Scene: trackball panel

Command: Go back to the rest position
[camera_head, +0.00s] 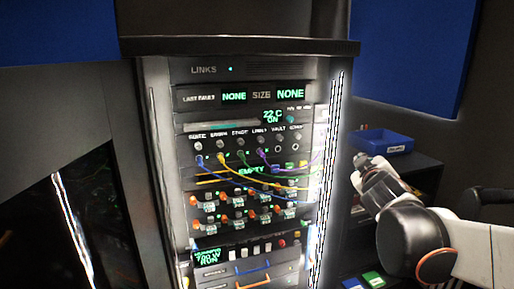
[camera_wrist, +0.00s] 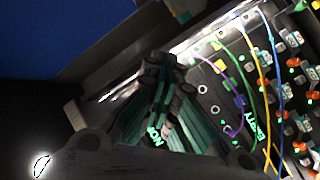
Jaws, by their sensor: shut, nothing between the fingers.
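My gripper (camera_head: 362,160) is at the right of the head view, at the end of my white and dark arm, held in the air to the right of the rack. It is shut and empty. In the wrist view its closed fingers (camera_wrist: 158,75) point toward the rack's upper edge. The rack panel (camera_head: 250,151) stands in the middle of the head view, with displays, cables, knobs and switches; part of it shows on the right of the wrist view (camera_wrist: 245,85). The trackball is not clearly made out in either view.
A blue bin (camera_head: 383,141) sits on a dark shelf behind my gripper. Smaller green (camera_head: 373,279) and blue boxes are low at the right of the rack. Colored cables (camera_head: 262,162) hang across the panel's front. A dark wall with blue panels (camera_head: 412,50) stands behind.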

